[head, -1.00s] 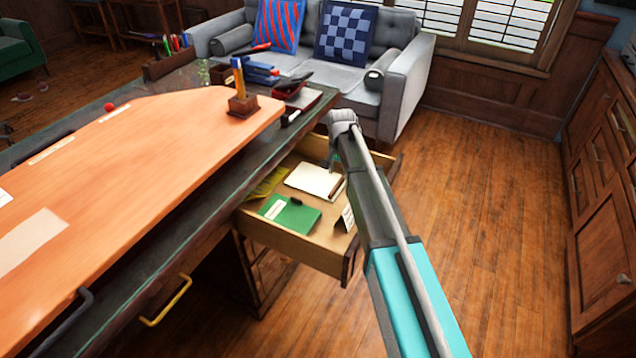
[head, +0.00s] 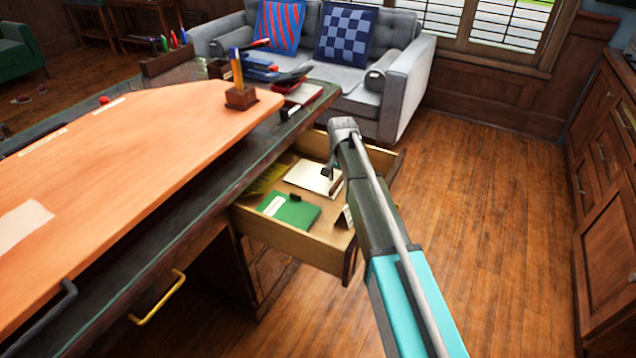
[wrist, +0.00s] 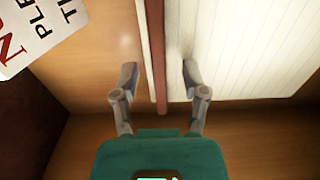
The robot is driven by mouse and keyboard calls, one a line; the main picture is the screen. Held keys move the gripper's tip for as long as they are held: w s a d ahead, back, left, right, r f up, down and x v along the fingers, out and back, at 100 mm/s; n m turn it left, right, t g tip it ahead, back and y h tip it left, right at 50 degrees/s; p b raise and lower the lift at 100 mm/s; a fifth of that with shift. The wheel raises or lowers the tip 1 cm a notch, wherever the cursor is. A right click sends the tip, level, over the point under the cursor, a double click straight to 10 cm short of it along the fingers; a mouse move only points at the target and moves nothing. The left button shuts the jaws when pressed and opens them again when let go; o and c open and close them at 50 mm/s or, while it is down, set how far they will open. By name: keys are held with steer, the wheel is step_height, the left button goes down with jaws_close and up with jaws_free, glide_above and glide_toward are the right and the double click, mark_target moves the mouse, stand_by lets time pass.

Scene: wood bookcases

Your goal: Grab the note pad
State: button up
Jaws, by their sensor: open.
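The note pad (head: 307,176) is white and lies in the open drawer, beside a green notebook (head: 290,209). In the wrist view, its lined page (wrist: 245,45) fills the upper right, with a reddish-brown strip (wrist: 155,50) along its left edge. My gripper (wrist: 159,75) is open, one fingertip on each side of that strip. The right fingertip appears over the page and the left over the drawer floor. Contact cannot be told. In the head view, my gripper (head: 329,172) is small and partly hidden by my arm, over the pad's right side.
The drawer (head: 290,240) has raised walls around the pad. A printed card (wrist: 40,30) stands or lies near the pad. The desk top (head: 120,180) overhangs at left. A grey sofa (head: 350,80) stands behind. Open wood floor lies to the right.

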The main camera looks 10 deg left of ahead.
steer(key=shift+f, duration=0.15)
stand_by(0.5)
jaws_close()
